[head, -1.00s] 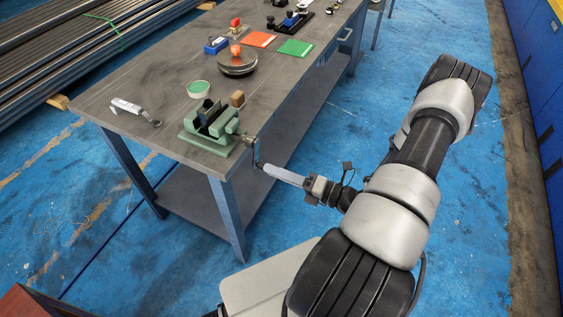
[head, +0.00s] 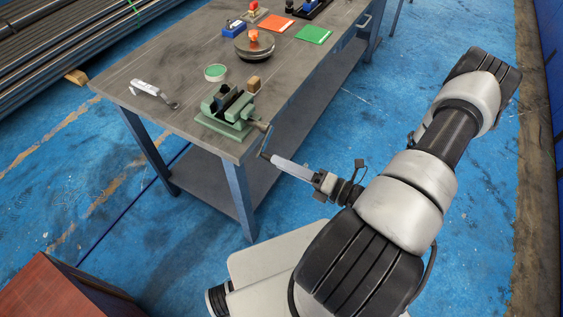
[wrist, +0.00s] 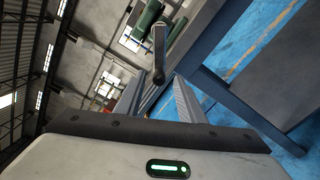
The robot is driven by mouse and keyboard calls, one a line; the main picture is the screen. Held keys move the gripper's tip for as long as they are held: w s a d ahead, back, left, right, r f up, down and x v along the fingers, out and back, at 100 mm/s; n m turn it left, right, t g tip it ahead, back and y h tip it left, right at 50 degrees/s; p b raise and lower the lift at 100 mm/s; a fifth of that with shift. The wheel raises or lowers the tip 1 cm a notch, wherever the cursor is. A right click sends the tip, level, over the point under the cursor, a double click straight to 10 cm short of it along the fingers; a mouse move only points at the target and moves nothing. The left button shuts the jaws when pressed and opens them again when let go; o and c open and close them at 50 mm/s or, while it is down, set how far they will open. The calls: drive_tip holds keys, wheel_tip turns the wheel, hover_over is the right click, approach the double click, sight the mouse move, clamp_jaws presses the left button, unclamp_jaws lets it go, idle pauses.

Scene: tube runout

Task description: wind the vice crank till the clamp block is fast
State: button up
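The green vice (head: 226,112) with dark jaws stands on the near right corner of the workbench. A small tan block (head: 254,83) shows at its back; I cannot tell whether it is the clamp block or whether it is gripped. The crank (head: 265,141) hangs from the vice's right side, past the bench edge. My gripper (head: 274,160) is at the crank's lower end. In the wrist view the crank (wrist: 159,52) runs down between my two fingertips (wrist: 159,77), with a gap on each side. The fingers are open and do not visibly touch it.
A bench leg (head: 239,195) stands below my gripper. A reddish-brown box (head: 55,290) is at lower left.

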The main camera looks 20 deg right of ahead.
drive_tip(key=shift+v, duration=2.35)
drive_tip(key=v, duration=1.7)
drive_tip(key=shift+s+d+b, duration=0.15)
drive_tip(key=shift+b, duration=0.3)
